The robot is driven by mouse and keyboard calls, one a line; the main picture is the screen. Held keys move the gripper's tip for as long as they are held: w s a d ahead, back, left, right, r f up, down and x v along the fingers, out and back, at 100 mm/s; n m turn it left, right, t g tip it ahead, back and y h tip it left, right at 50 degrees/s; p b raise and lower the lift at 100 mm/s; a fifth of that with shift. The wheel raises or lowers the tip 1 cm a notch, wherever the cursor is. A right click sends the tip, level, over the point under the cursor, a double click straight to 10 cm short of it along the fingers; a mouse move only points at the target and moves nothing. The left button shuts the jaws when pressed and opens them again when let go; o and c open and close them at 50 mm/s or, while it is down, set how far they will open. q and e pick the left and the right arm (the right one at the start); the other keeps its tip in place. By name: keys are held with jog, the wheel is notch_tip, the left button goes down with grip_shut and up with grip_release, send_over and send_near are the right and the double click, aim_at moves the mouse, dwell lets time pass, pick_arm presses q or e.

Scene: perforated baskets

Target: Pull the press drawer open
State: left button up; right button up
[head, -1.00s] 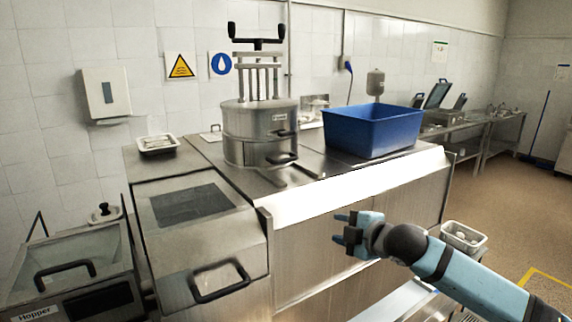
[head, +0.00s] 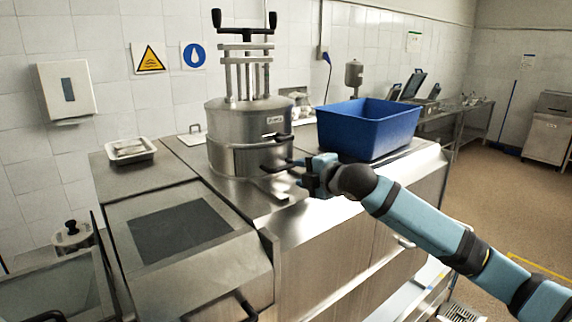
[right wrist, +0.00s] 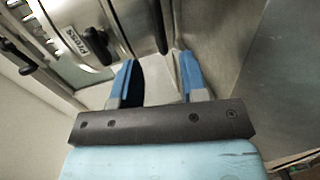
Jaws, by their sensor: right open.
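The press (head: 240,125) is a steel cylinder on the counter, with a black T-handle on top. It has an upper dark handle (head: 275,136) and a lower dark drawer handle (head: 282,167). My right gripper (head: 303,174) is open beside the lower handle, at its right end; the head view does not show clearly whether they touch. In the right wrist view, the two blue fingers (right wrist: 157,78) are apart with nothing held between them. My left gripper is out of view.
A blue bin (head: 368,128) stands on the counter just behind and right of my right gripper. A small tray (head: 131,151) sits at the counter's left. A lidded steel unit (head: 185,240) fills the front left. The floor at right is open.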

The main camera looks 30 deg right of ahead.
aim_at(284, 169)
jog(key=p+x, duration=0.1)
jog(key=x, duration=0.4)
jog(key=shift+w+a, duration=0.1)
jog(key=shift+w, duration=0.3)
jog(key=shift+w+f, duration=0.25)
jog(key=shift+w, duration=0.35)
jog(key=shift+s, duration=0.1)
grip_shut()
